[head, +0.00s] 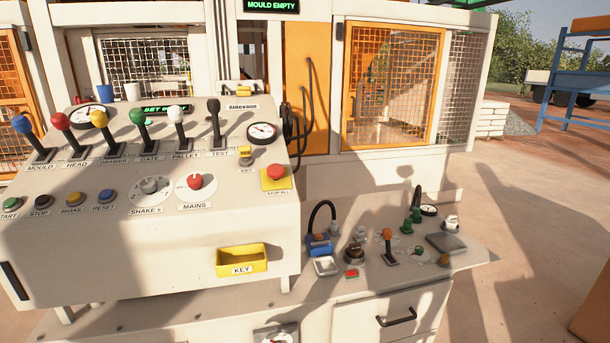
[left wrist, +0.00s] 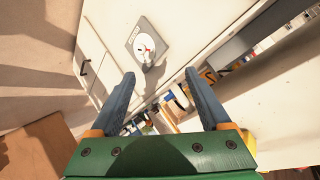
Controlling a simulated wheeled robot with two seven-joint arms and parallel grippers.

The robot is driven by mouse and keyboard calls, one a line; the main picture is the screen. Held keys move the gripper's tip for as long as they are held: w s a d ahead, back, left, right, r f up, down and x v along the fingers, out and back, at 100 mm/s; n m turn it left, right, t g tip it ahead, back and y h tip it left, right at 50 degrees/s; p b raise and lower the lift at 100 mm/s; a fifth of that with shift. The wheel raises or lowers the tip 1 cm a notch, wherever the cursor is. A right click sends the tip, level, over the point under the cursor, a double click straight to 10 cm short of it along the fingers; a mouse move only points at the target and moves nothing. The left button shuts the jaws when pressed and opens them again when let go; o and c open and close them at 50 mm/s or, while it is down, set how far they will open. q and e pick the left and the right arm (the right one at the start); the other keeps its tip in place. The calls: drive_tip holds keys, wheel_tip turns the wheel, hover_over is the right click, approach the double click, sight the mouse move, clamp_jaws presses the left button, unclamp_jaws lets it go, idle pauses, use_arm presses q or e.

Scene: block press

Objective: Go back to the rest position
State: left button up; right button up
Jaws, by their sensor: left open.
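My left gripper (left wrist: 160,74) shows in the left wrist view, with its two blue-grey fingers spread apart and nothing held between them. Its green body fills the bottom of that view. Beyond the fingertips is a pale panel face carrying a grey plate with a round white dial (left wrist: 141,46) and a grey knob. The fingers appear apart from it. Neither gripper shows in the head view, and my right gripper is in no view.
A sloped control console (head: 130,245) with several coloured levers stands at left, with a yellow key tray (head: 241,260) on its front. A lower bench (head: 340,290) carries small controls. Behind is a caged machine with an orange door frame (head: 346,90). Open floor (head: 540,220) lies at right.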

use_arm(q)
drive_tip(key=s+d+f+n+g, duration=0.1)
drive_tip(key=s+f, duration=0.4)
drive_tip(key=s, duration=0.6)
drive_tip(key=s+d+f+n+g+y, duration=0.1)
drive_tip(key=s+f+n+g, duration=0.2)
drive_tip(key=s, duration=0.9)
drive_tip(key=s+d+f+n+g, duration=0.1)
drive_tip(key=s+f+g, duration=0.5)
drive_tip(key=s, duration=0.6)
wheel_tip(320, 180, down, 3)
drive_tip(key=shift+s+d+r+n+g, duration=0.2)
drive_tip(key=shift+d+n+g, duration=0.15)
drive_tip(key=shift+n, duration=0.35)
